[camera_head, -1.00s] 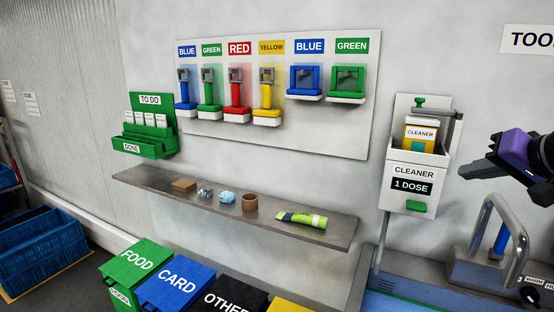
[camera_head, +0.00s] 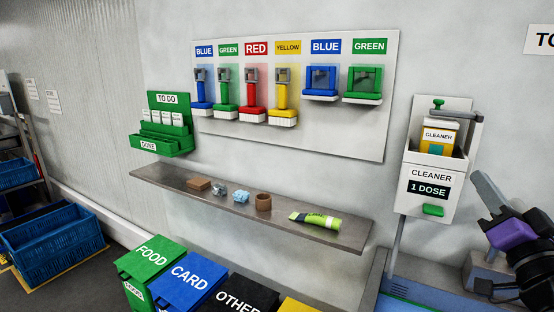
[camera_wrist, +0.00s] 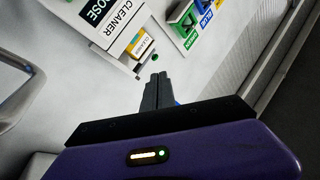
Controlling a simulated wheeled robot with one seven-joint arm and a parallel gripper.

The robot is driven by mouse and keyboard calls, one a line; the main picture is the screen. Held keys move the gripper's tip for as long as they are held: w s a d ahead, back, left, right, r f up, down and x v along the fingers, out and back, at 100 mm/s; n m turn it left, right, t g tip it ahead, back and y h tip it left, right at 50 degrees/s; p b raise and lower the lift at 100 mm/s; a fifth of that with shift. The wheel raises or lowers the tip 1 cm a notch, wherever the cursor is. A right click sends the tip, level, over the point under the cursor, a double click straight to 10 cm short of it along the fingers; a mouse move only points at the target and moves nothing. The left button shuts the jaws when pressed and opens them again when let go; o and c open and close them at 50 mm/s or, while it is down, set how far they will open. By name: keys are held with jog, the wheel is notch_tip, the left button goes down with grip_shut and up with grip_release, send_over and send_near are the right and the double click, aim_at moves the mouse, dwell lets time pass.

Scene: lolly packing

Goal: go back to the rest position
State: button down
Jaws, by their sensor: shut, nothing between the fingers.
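My gripper (camera_head: 480,184) is at the right edge of the head view, pointing up and to the left, with its purple wrist below it. It is in front of the wall, right of the cleaner dispenser (camera_head: 427,190), and appears apart from it. In the wrist view my gripper's dark fingers (camera_wrist: 158,79) are together, with nothing between them. The dispenser also shows in the wrist view (camera_wrist: 106,22), beyond the fingertips, with a yellow cleaner bottle (camera_wrist: 142,46) in it. My arm hides part of the sink area in the head view.
Lidded bins (camera_head: 190,275) stand below the shelf. Blue crates (camera_head: 50,240) are at the left. A green card rack (camera_head: 160,142) hangs on the wall.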

jog(key=s+a+f+g+h, duration=0.1)
jog(key=s+a+f+h, duration=0.1)
jog(key=s+a+f, duration=0.5)
jog(key=s+a+f+g+h, duration=0.1)
jog(key=s+a+f+h, duration=0.15)
jog(key=s+f, duration=0.75)
jog(key=s+a+f+n+g+y, duration=0.1)
jog(key=s+a+f+n+y, duration=0.1)
jog(key=s, duration=0.5)
jog(key=s+a+f+n+g+y, duration=0.2)
jog(key=s+a+f+y, duration=0.1)
jog(key=s+a+f, duration=0.2)
jog(key=s+a+f+n+g+y, duration=0.2)
jog(key=s+a+f+n+y, duration=0.1)
jog(key=s+f, duration=0.4)
jog(key=s, duration=0.3)
jog(key=shift+s+a, duration=0.2)
jog(key=shift+a, duration=0.15)
